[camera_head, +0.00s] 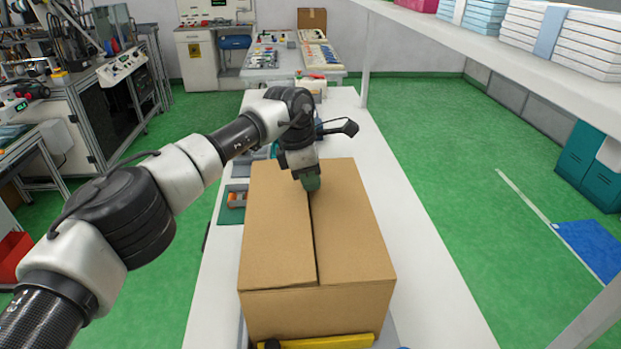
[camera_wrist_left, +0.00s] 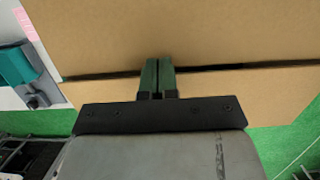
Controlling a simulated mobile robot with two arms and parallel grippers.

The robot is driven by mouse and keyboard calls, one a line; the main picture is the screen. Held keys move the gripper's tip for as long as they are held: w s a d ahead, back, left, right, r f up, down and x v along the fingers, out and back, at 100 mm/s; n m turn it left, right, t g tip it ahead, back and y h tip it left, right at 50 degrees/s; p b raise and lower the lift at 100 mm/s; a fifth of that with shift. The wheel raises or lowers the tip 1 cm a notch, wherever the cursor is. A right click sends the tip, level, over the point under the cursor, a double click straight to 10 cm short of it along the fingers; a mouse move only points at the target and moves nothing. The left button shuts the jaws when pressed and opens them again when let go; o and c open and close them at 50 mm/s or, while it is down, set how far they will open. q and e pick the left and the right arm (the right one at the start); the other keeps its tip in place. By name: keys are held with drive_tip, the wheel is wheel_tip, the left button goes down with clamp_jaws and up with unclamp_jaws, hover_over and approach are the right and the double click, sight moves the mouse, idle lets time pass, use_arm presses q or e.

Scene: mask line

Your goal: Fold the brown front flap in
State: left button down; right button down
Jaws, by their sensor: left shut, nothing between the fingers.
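A brown cardboard box (camera_head: 315,312) stands on the white table. Its left top flap (camera_head: 275,240) and right top flap (camera_head: 352,235) lie about flat, with a narrow dark seam between them. No separate front flap shows; whether one lies under these flaps is hidden. My left gripper (camera_head: 311,185) points down at the far end of the seam, fingers shut and empty. In the left wrist view its green fingers (camera_wrist_left: 157,78) are together over the seam, with brown cardboard (camera_wrist_left: 190,35) beyond. I cannot tell whether they touch it. My right gripper is not in view.
A yellow bar (camera_head: 328,342) lies at the box's near edge. The white table (camera_head: 425,270) is clear on the right. A shelf with stacked packs (camera_head: 560,38) overhangs at upper right.

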use_arm(q)
drive_tip(key=shift+d+p+v, duration=0.2)
drive_tip(key=shift+p+v, duration=0.25)
drive_tip(key=shift+v, duration=0.45)
